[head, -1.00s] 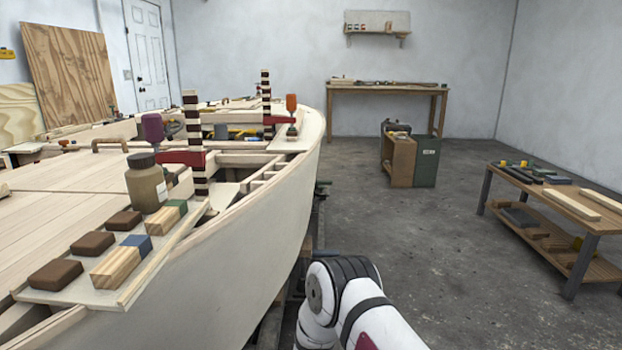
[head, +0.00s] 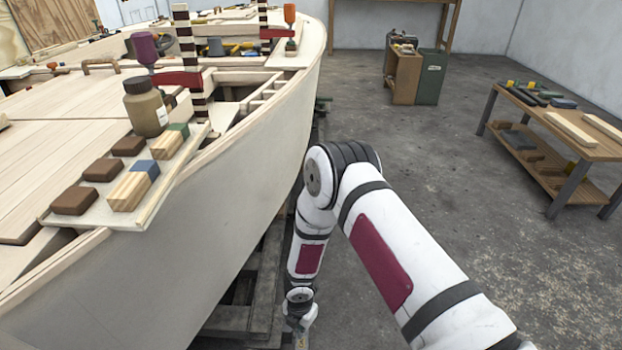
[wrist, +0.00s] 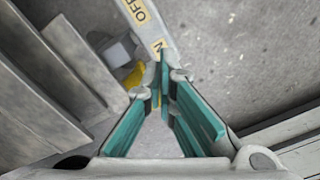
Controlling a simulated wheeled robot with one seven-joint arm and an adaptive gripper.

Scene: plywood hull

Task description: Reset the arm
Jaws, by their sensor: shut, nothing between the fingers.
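My arm shows in the head view, white with dark bands and maroon panels. It is bent at the elbow, beside the boat hull (head: 230,190), and its lower part hangs down along the hull's right side. In the wrist view my gripper (wrist: 165,75) has teal-lined fingers that come together at their tips. It is shut and empty. The camera looks down at the grey floor, and a pale strip with dark lettering (wrist: 140,15) lies beyond the fingertips. In the head view my gripper's fingers cannot be made out.
A board on the hull holds brown blocks (head: 103,170), striped wood blocks (head: 128,191) and a bottle (head: 146,106). Dark timbers (head: 262,290) stand under the hull. A low bench (head: 590,145) is at right, a green cabinet (head: 430,78) farther back. Open floor lies between.

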